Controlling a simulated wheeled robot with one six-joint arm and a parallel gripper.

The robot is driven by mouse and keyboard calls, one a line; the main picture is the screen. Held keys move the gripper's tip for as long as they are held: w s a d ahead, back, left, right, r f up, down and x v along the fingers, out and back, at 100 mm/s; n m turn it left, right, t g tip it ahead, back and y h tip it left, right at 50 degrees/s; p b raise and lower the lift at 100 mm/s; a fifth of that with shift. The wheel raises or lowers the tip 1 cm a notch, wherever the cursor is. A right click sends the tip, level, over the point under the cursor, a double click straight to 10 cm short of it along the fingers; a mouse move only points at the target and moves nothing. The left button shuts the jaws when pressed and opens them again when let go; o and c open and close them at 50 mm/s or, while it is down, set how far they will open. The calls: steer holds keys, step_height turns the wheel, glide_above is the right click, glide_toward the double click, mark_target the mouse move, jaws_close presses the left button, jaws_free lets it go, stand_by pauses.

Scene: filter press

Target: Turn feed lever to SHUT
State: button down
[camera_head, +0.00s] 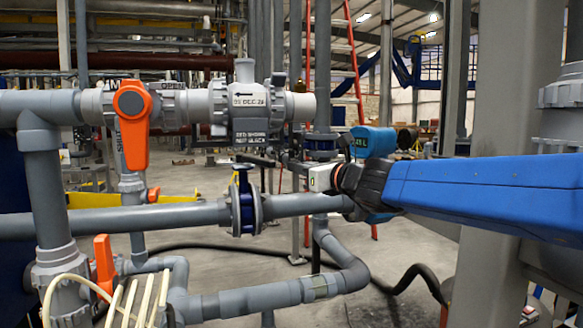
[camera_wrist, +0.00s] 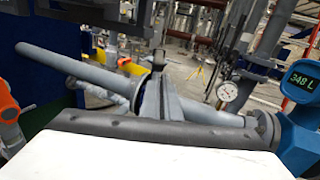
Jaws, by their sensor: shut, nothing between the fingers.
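The large orange lever (camera_head: 133,125) sits on the upper grey pipe at the left of the head view. Its handle hangs straight down, across the pipe. A SHUT label runs down beside it and an OPEN label sits along the pipe to its right. My gripper (camera_head: 286,158) is shut and empty, well to the right of the lever and apart from it. In the wrist view my closed fingers (camera_wrist: 158,92) point ahead over a grey pipe. An orange handle (camera_wrist: 8,103) shows at that view's left edge; I cannot tell which one it is.
A blue-flanged valve (camera_head: 246,200) on the middle pipe stands below left of my gripper. A grey check valve (camera_head: 258,105) lies between gripper and lever. A smaller orange handle (camera_head: 104,262) is lower left. A blue meter (camera_head: 372,142) and a pressure gauge (camera_wrist: 227,91) are nearby.

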mark_target(274, 164)
steer(key=w+d+n+g+y, duration=0.1)
steer(key=w+d+n+y, duration=0.2)
steer(key=n, duration=0.7)
steer(key=w+d+n+g, duration=0.1)
steer(key=w+d+n, duration=0.2)
steer(key=w+n, duration=0.5)
steer(key=w+a+n, duration=0.2)
steer(key=a, duration=0.8)
steer(key=shift+w+a+f, duration=0.2)
steer(key=shift+w+f, duration=0.1)
steer(key=shift+f, duration=0.1)
steer(key=shift+s+a+g, duration=0.15)
steer(key=shift+s+a, duration=0.45)
steer(key=shift+a, duration=0.2)
steer(key=shift+s+a+g, duration=0.15)
steer(key=shift+s+a, duration=0.4)
steer(key=shift+a, duration=0.2)
steer(key=shift+d, duration=0.1)
